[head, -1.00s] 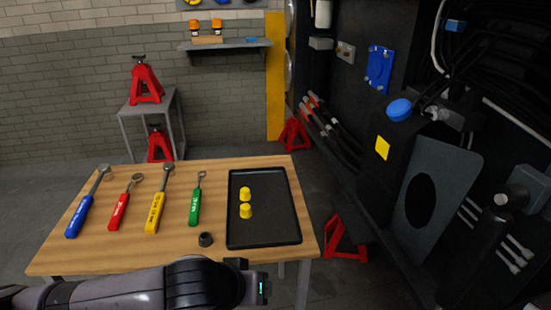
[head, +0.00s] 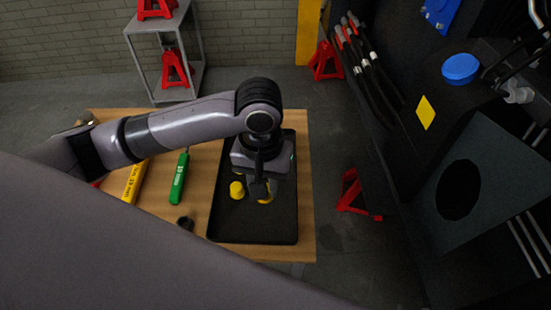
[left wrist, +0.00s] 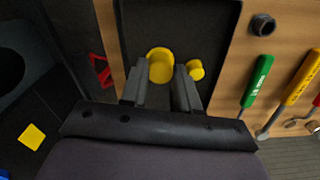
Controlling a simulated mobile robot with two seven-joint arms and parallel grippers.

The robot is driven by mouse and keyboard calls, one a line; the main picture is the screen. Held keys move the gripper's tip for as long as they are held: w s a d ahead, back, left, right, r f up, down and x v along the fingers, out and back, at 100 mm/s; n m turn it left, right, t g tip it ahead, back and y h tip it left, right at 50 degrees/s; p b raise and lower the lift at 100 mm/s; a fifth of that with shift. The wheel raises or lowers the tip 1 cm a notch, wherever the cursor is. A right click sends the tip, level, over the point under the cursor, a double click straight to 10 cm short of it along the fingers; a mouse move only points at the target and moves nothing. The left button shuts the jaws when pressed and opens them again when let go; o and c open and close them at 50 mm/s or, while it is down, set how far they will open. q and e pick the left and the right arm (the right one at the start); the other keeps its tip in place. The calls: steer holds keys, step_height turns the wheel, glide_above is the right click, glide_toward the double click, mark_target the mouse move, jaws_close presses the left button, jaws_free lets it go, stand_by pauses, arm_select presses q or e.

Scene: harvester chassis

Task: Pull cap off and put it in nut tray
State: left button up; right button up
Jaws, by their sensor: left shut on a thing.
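My left gripper (head: 262,198) points down over the black tray (head: 255,232) on the wooden table. It is shut on a yellow cap (left wrist: 160,65), which shows between the two fingers in the left wrist view. In the head view the held cap (head: 265,200) is partly covered by the fingers. I cannot tell whether it touches the tray floor. Another yellow cap (head: 237,190) sits in the tray just left of the gripper; it also shows in the left wrist view (left wrist: 196,70). The gripper covers the tray's far part. My right gripper is not in view.
The dark chassis (head: 400,150) with a blue cap (head: 461,69) stands to the right. The tray's near part is clear.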

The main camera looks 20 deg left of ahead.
arm_select(q)
steer(key=shift+w, duration=0.2)
steer(key=shift+s+r, duration=0.1)
steer(key=shift+r, duration=0.05)
steer(key=shift+f+b, duration=1.25)
steer(key=shift+f, duration=3.25)
steer(key=o, duration=0.9)
